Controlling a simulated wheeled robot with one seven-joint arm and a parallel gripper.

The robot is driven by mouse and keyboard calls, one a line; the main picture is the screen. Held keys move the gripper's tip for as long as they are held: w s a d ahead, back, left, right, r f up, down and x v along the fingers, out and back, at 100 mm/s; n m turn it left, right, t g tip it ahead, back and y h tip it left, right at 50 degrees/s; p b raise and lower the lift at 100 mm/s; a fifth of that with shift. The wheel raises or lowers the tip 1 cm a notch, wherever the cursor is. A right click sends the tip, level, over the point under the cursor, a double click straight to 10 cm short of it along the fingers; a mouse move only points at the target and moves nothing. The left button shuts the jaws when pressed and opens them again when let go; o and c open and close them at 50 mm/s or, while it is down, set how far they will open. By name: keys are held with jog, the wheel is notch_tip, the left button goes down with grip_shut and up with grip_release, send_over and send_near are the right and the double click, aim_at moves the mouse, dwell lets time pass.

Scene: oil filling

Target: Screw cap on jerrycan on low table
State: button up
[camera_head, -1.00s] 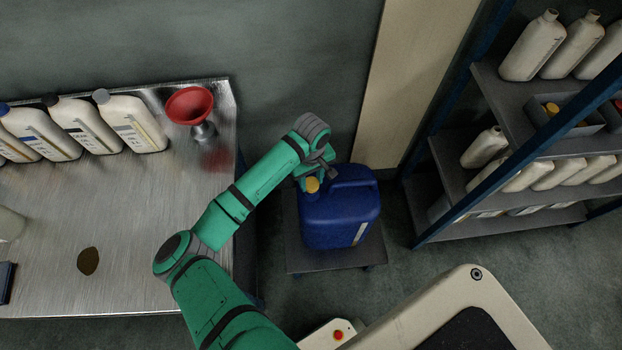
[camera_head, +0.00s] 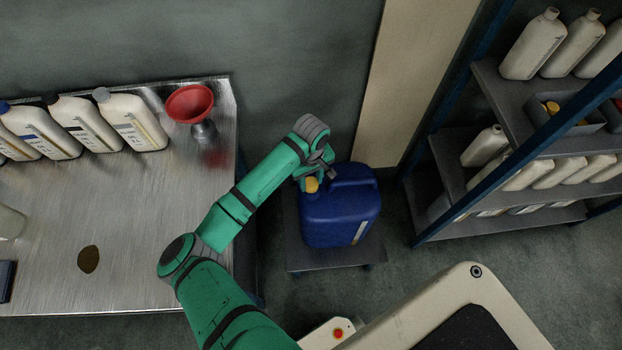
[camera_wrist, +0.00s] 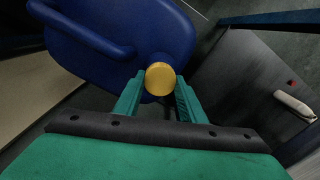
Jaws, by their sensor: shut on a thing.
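The blue jerrycan (camera_head: 342,215) stands upright on the low table (camera_head: 305,258). It also fills the upper part of the wrist view (camera_wrist: 118,40). The yellow cap (camera_head: 311,185) is at the jerrycan's top left corner, and in the wrist view the cap (camera_wrist: 160,78) sits between my fingertips. My gripper (camera_wrist: 159,88) is shut on the cap from the side. In the head view my gripper (camera_head: 312,178) is partly hidden by my wrist. The cap hides the jerrycan's mouth, so I cannot tell how far it is threaded.
A metal workbench (camera_head: 150,230) at the left holds several white bottles (camera_head: 85,122), a red funnel (camera_head: 190,103) and a dark oil spot (camera_head: 88,259). A shelf rack (camera_head: 440,165) with white bottles stands at the right. Floor is free between the low table and rack.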

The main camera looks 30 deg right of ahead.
jog(key=shift+f, duration=0.7)
dwell(0.6)
jog(key=o, duration=1.1)
notch_tip(320, 180, up, 11)
jog(key=shift+f, duration=0.1)
jog(key=shift+d, duration=0.1)
